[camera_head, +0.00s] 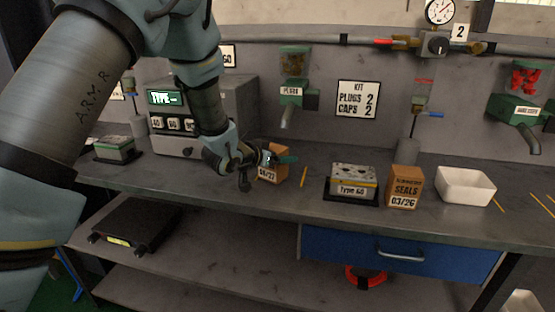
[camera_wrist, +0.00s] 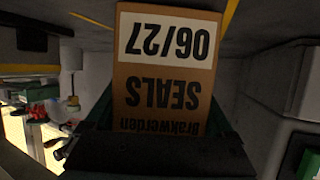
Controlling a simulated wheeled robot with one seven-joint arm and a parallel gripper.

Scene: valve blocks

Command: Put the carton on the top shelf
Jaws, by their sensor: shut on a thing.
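A brown carton (camera_head: 267,175) with a white date label is in my gripper (camera_head: 275,160), over the back-middle of the bench. In the wrist view the carton (camera_wrist: 165,70) fills the space between the fingers (camera_wrist: 165,125), its "SEALS" and "06/27" print upside down there. My gripper is shut on it. I cannot tell whether the carton's base touches the bench. A second carton (camera_head: 405,190), marked 03/26, stands on the bench at right. Below the bench is a shelf (camera_head: 230,255) with a black flat device; another surface (camera_head: 190,292) lies lower.
The grey bench (camera_head: 240,195) carries a Type 60 valve block (camera_head: 352,180), a white tray (camera_head: 465,186) and a grey control box (camera_head: 180,125). A yellow pencil-like stick (camera_head: 304,177) lies right of my gripper. A blue drawer (camera_head: 390,255) hangs below the bench.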

